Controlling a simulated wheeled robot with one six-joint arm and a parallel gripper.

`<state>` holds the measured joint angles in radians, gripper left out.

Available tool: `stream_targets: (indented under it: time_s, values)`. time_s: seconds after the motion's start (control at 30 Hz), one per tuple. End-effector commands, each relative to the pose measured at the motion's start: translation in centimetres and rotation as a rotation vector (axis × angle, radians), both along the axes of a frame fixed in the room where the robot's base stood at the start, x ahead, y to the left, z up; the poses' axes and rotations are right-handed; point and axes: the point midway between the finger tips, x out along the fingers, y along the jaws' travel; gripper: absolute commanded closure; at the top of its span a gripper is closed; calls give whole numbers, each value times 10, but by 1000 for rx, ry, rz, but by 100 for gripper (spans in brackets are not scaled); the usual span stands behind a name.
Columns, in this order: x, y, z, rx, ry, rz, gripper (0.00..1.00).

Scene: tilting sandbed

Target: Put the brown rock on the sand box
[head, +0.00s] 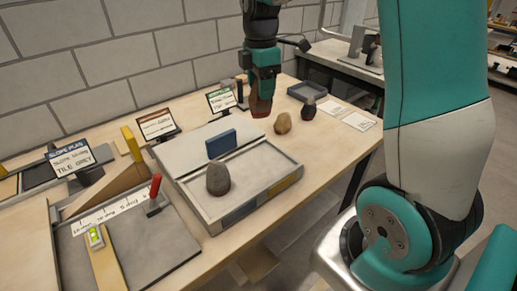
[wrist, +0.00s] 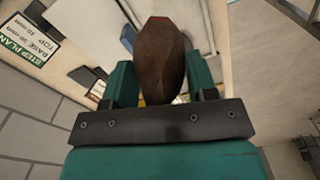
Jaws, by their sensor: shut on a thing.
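My gripper (head: 261,92) is shut on the brown rock (head: 261,105), which hangs below the fingers above the table, to the right of the sand box. In the wrist view the brown rock (wrist: 160,55) sits between the two green fingers (wrist: 160,85). The sand box (head: 267,188) is a shallow grey tray in the middle of the table. A dark grey rock (head: 218,179) stands upright at its left part, and a blue block (head: 221,144) stands at its back edge. I cannot tell how high the brown rock is held.
A tan rock (head: 283,123) and a dark rock (head: 308,108) lie on the table right of the sand box. Signs (head: 157,124) stand along the back by the block wall. A tilt board with a red lever (head: 154,192) is at left. The sand box's right part is clear.

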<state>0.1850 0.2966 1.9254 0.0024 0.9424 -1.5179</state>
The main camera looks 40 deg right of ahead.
Motion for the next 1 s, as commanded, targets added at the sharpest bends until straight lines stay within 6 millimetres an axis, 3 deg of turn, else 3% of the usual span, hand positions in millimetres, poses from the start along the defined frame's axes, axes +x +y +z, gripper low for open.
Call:
stream_targets:
  time_s: [0.4,1.0]
  values:
    - [-3,-9,-112,1,5,-16,100]
    - [-2,-7,-177,0,0,-12,100]
